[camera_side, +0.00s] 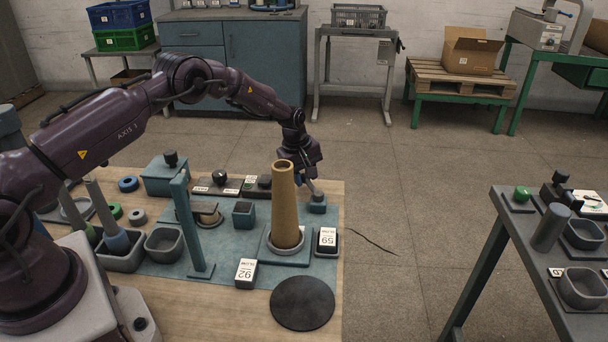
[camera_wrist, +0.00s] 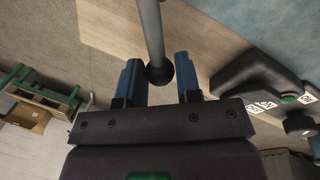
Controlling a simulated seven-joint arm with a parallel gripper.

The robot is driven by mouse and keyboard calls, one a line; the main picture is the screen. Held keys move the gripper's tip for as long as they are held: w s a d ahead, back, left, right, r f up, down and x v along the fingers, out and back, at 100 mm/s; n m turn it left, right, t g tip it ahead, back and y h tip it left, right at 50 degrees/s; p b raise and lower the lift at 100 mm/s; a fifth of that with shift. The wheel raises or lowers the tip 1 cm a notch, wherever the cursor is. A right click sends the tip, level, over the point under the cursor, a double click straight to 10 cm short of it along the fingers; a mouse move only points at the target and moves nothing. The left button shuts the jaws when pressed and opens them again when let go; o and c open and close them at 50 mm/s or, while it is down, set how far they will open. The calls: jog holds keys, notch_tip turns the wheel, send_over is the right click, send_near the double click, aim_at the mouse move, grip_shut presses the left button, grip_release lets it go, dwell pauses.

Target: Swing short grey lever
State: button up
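The short grey lever (camera_wrist: 153,30) is a grey rod with a black ball knob (camera_wrist: 160,72) in the wrist view. In the side view a small part of the lever (camera_side: 311,187) shows below my gripper (camera_side: 309,177), rising from a small blue-grey block (camera_side: 317,203) behind the tan cone. My gripper's blue fingers (camera_wrist: 160,78) stand apart in the wrist view, with the knob between their tips. A narrow gap shows at the right finger, and the left finger is very close to the knob. Contact cannot be told.
The tall tan cone (camera_side: 285,205) stands close in front of the lever. A blue-grey post (camera_side: 188,225) and several small bins stand to the left. A black round disc (camera_side: 302,303) lies at the front. Open floor lies right of the table.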

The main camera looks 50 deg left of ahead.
grip_shut()
jog(key=shift+s, duration=0.1)
jog(key=shift+s+a+n, duration=0.1)
jog(key=shift+s+n, duration=0.7)
jog(key=shift+n, duration=0.4)
jog(key=s+n, duration=0.1)
jog(key=s+n+y, duration=0.1)
jog(key=n, duration=0.1)
jog(key=shift+s+d+n, duration=0.2)
jog(key=shift+n, duration=0.1)
jog(key=s+n, duration=0.1)
jog(key=d+n, duration=0.1)
jog(key=n, duration=0.1)
jog(key=s+n, duration=0.1)
jog(key=shift+s+d+g+y, duration=0.25)
jog(key=shift+s+g+y, duration=0.05)
jog(key=shift+s+y, duration=0.1)
jog(key=shift+s+d+n, duration=0.35)
jog(key=shift+d+n, duration=0.1)
jog(key=shift+n, duration=0.55)
jog(key=shift+s+d+n, duration=0.35)
jog(key=shift+d+n, duration=0.05)
jog(key=shift+n, duration=0.6)
jog(key=shift+d, duration=0.1)
jog(key=o, duration=0.6)
grip_release()
